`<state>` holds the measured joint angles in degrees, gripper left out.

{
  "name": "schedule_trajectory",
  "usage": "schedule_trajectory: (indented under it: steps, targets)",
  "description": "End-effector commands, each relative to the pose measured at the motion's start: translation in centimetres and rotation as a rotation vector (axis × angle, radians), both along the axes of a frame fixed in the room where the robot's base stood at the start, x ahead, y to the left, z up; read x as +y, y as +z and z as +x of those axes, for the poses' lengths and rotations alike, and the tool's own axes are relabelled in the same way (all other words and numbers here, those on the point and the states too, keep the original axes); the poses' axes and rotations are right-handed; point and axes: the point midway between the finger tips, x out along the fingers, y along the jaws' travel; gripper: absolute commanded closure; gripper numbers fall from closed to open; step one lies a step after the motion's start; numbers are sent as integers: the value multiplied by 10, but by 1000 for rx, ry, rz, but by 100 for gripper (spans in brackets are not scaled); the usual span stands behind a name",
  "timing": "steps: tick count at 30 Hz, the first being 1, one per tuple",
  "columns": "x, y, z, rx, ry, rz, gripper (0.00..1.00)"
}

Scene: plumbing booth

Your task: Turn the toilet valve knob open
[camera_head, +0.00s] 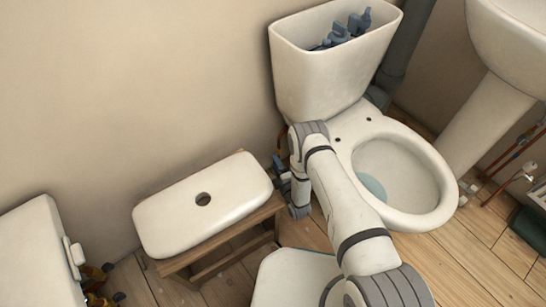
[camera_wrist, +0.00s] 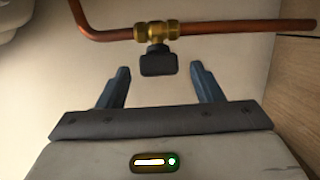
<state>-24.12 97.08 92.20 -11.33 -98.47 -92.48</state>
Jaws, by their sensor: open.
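In the wrist view a brass valve (camera_wrist: 155,32) sits on a copper pipe (camera_wrist: 240,28) that runs along the wall. Its dark knob (camera_wrist: 158,61) points toward my gripper. My gripper (camera_wrist: 160,82) is open, with one blue-grey finger on each side of the knob's line. The knob is just beyond the fingertips, roughly centred between them, and neither finger appears to touch it. In the head view my arm reaches down beside the toilet (camera_head: 400,170), and my gripper (camera_head: 281,172) is mostly hidden behind my wrist. The valve cannot be made out clearly there.
The tank lid (camera_head: 175,215) lies on a wooden stool (camera_head: 225,245) left of my arm. The open toilet tank (camera_head: 325,75) stands behind my wrist. A sink pedestal (camera_head: 485,125) is at the right. Some wooden floor (camera_head: 480,260) is clear in front.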

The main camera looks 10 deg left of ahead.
Motion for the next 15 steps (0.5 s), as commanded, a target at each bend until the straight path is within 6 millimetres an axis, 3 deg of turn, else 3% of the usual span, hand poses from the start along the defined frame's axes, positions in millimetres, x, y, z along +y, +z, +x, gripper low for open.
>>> schedule_trajectory:
  steps: [6,15]
  targets:
    - [-18,1,-24,2,-1,0,40]
    - [-21,1,-29,0,0,0,40]
